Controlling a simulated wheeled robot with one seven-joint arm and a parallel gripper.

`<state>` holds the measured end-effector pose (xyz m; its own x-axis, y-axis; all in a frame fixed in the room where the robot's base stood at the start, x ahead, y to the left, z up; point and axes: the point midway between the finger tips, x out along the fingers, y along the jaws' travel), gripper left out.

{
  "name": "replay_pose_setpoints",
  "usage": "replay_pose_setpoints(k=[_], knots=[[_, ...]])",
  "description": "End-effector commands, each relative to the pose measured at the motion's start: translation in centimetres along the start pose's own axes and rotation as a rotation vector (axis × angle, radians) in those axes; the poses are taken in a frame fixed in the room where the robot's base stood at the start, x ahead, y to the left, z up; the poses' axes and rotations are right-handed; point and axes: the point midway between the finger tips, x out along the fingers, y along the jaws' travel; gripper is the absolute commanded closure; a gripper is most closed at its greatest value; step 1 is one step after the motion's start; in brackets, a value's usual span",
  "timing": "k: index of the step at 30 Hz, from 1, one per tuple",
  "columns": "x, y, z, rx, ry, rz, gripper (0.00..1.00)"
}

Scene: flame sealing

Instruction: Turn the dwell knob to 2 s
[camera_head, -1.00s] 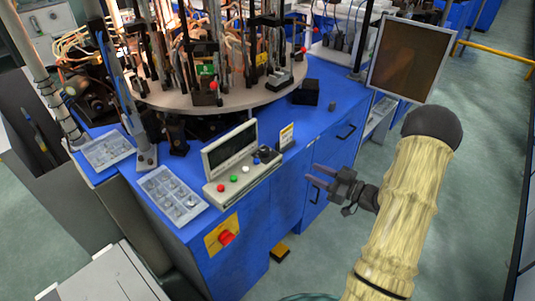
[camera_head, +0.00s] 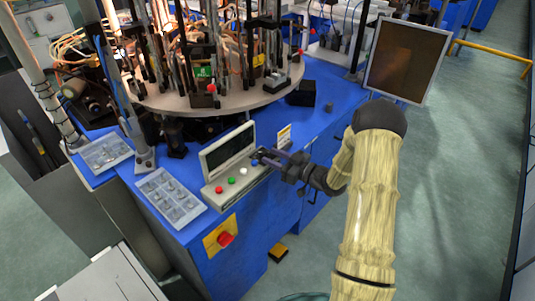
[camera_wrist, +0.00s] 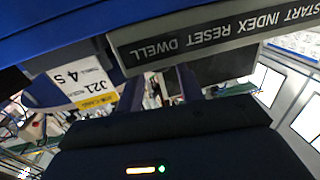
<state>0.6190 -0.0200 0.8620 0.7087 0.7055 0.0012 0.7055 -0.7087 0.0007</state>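The control panel (camera_head: 235,178) stands on the blue bench, with a dark screen and red, green and white buttons along its front. My gripper (camera_head: 262,157) is at the panel's right end, where the dwell knob is; the knob is hidden behind the fingers. In the wrist view the panel's lettering (camera_wrist: 215,38) shows upside down, with DWELL nearest the fingers. My gripper's two fingers (camera_wrist: 160,90) look parted there, with a gap between them. I cannot tell whether they touch the knob. The knob's setting cannot be read.
A parts tray (camera_head: 170,197) lies left of the panel. A red emergency switch (camera_head: 225,239) is on the bench front. The round machine table (camera_head: 225,103) stands behind.

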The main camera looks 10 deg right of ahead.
Motion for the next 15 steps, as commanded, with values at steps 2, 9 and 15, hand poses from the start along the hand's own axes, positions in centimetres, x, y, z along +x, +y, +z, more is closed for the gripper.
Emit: replay_pose_setpoints(k=[2,9,15], knots=[[1.3,0.0,0.0,0.0,0.0,-0.002,0.63],[3.0,0.0,0.1,0.002,-0.001,0.001,0.63],[3.0,0.0,0.0,0.001,-0.001,0.001,0.63]])
